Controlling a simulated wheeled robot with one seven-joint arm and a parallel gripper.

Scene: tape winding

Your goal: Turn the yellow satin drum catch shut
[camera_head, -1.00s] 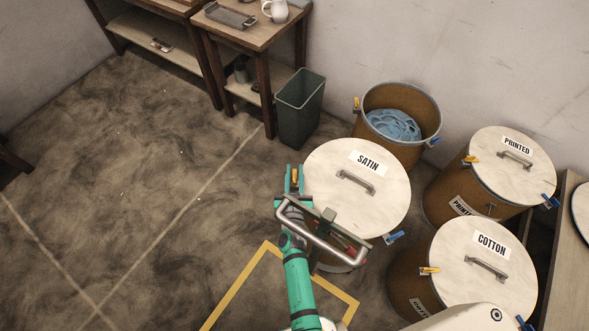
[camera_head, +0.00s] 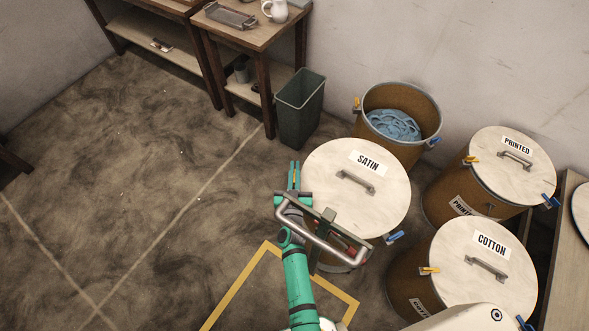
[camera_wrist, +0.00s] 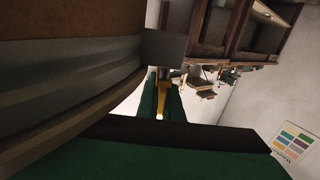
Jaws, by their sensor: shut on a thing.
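The satin drum has a pale round lid (camera_head: 335,205) with a SATIN label and a grey handle. Its yellow catch (camera_wrist: 162,97) is at the drum's left rim, between my green fingertips in the wrist view. My gripper (camera_head: 294,178) is shut on this catch, and only a thin sliver of yellow shows between the fingers in the head view. The drum's blue catch (camera_head: 394,237) sits at the lower right of the rim. My wrist hides part of the lid's lower left edge. The catch's exact angle is hard to tell.
A cotton drum (camera_head: 497,272) and a printed drum (camera_head: 513,178) stand to the right. An open drum (camera_head: 367,138) with blue material stands behind, beside a dark green bin (camera_head: 299,112). The floor to the left is clear.

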